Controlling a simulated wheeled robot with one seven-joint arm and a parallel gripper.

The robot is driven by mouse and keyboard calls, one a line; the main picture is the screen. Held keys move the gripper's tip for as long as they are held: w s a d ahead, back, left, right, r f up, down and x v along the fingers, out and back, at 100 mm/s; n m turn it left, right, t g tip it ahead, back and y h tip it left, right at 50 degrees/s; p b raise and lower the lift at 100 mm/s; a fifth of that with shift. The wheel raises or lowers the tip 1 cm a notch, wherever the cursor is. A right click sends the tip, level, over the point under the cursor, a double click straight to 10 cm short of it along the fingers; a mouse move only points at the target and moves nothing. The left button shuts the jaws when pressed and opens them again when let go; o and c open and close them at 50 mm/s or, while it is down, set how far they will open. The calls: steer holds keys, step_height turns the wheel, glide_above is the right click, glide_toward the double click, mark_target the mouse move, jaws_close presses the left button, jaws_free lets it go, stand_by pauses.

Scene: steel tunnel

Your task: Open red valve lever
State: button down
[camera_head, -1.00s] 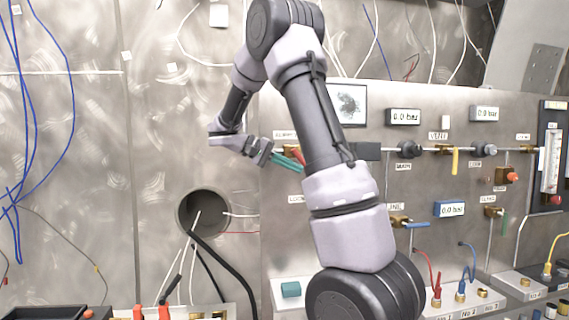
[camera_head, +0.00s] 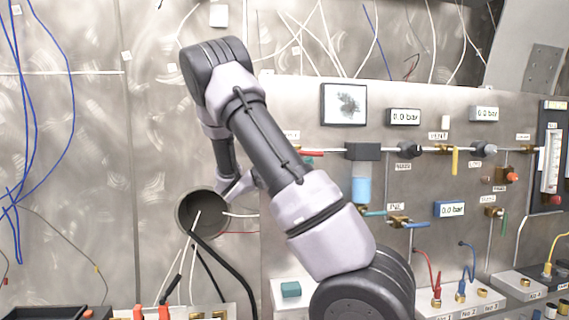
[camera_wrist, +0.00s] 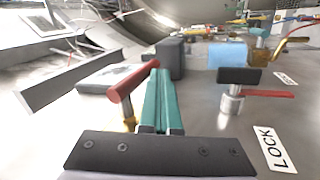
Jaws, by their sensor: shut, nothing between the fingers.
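The red valve lever (camera_wrist: 133,82) is a red bar on a brass valve (camera_wrist: 129,119), just left of my fingers in the wrist view. In the head view the red lever (camera_head: 311,152) shows as a short, nearly level bar along the pipe, left of a black filter head. My gripper (camera_wrist: 160,78) has teal fingers pressed together with nothing between them, lying alongside the lever. Whether they touch it I cannot tell.
A black lock handle with a red tab (camera_wrist: 240,77) stands right of my fingers, by a LOCK label (camera_wrist: 273,147). The black filter head (camera_head: 362,151) and its blue bowl (camera_head: 361,189) are ahead. A round hole with cables (camera_head: 203,213) is left of the panel.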

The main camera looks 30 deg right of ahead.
steer(key=shift+d+r, duration=0.1)
stand_by(0.4)
steer(key=w+a+f, duration=0.4)
steer(key=a+f, duration=0.3)
steer(key=a, duration=0.2)
stand_by(0.4)
stand_by(0.4)
